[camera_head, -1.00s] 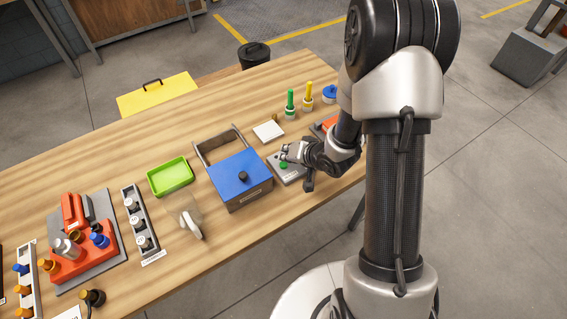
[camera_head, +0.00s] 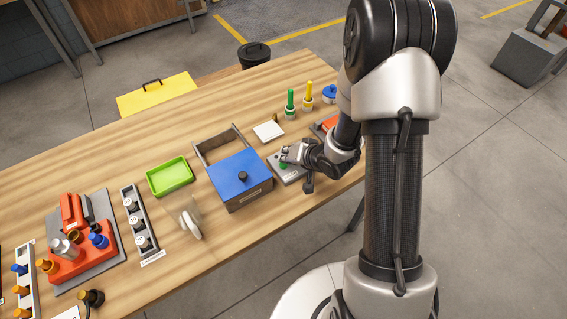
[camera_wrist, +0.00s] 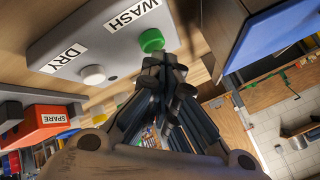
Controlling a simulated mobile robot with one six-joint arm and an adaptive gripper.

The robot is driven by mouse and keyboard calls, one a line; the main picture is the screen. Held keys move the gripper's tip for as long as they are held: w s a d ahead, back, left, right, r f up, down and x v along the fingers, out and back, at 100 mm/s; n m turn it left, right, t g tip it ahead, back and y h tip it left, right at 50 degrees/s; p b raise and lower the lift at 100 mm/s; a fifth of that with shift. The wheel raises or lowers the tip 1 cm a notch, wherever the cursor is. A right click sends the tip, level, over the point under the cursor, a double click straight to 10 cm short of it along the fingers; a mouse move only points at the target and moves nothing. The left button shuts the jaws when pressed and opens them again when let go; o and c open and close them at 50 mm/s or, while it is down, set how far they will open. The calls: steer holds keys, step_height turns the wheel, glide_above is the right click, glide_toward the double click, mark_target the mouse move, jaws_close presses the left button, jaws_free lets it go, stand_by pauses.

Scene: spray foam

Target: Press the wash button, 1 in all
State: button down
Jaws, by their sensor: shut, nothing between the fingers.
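The wash button is a green round cap (camera_head: 284,166) on a grey control box (camera_head: 293,177). In the wrist view the same green button (camera_wrist: 151,40) sits beside the label WASH, on the face of the grey box (camera_wrist: 75,45). A white button (camera_wrist: 93,75) by the label DRY is on the same face. My gripper (camera_head: 286,156) is shut and empty, right over the green button in the head view. In the wrist view its fingertips (camera_wrist: 163,62) are very close to the green cap; I cannot tell whether they touch it.
A blue-lidded box (camera_head: 240,176) stands just left of the control box. A white pad (camera_head: 268,131) and green (camera_head: 290,103) and yellow (camera_head: 308,95) upright items stand behind. An orange SPARE bin (camera_wrist: 42,122) shows in the wrist view.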

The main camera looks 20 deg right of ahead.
steer(key=shift+f+b, duration=0.35)
steer(key=shift+f, duration=0.15)
stand_by(0.3)
steer(key=shift+r, duration=0.1)
steer(key=shift+r+p, duration=0.85)
steer(key=shift+p, duration=0.1)
step_height(320, 180, up, 5)
steer(key=p, duration=0.4)
steer(key=shift+p, duration=0.4)
stand_by(0.4)
